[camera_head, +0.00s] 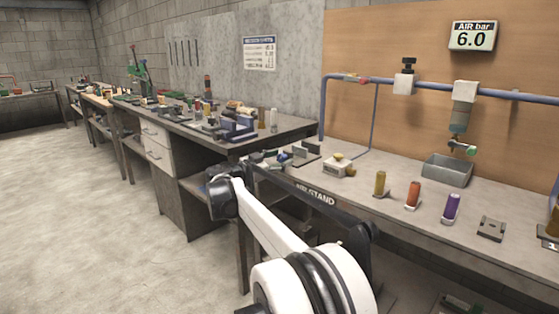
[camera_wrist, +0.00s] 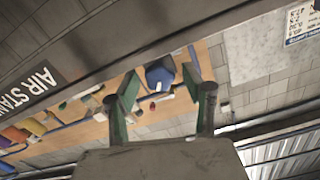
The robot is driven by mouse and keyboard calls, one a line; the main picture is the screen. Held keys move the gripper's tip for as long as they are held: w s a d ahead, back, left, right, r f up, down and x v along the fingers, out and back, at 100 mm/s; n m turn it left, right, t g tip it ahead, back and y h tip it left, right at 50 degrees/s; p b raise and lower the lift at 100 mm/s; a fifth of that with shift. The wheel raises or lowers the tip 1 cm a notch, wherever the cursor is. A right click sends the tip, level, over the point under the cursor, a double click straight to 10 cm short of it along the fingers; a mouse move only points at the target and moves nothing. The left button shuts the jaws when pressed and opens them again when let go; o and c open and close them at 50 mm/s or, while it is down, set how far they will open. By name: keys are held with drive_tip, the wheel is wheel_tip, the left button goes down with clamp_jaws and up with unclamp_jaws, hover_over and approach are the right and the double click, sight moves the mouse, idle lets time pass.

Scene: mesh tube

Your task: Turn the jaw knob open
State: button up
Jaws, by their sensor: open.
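I cannot single out the jaw knob with certainty in either view. In the wrist view my gripper (camera_wrist: 161,84) has its two green-grey fingers spread apart, with nothing held between them. A rounded dark blue object (camera_wrist: 160,72) shows in the gap between the fingers, seemingly beyond them. In the head view my white arm reaches in from the bottom towards the front edge of the AIR STAND bench (camera_head: 390,235). My gripper is not clear there among small dark and green parts at the bench's left end.
The bench carries yellow (camera_head: 381,183), orange (camera_head: 413,194) and purple (camera_head: 452,208) cylinders, a grey bin (camera_head: 447,170) and a flat dark block (camera_head: 491,229). A blue pipe (camera_head: 425,85) runs above. A cluttered bench (camera_head: 285,130) stands further left. Open floor (camera_head: 90,220) lies left.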

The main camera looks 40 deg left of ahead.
clamp_jaws()
drive_tip(key=n+p, duration=0.3)
drive_tip(key=n, duration=0.1)
drive_tip(key=shift+r+n, duration=0.1)
drive_tip(key=shift+n, duration=0.2)
drive_tip(key=n+p, duration=0.2)
drive_tip(key=n, duration=0.2)
drive_tip(key=shift+a+n, duration=0.1)
drive_tip(key=shift+n, duration=0.2)
drive_tip(key=shift+f, duration=0.2)
idle(0.3)
unclamp_jaws()
drive_tip(key=shift+s, duration=0.1)
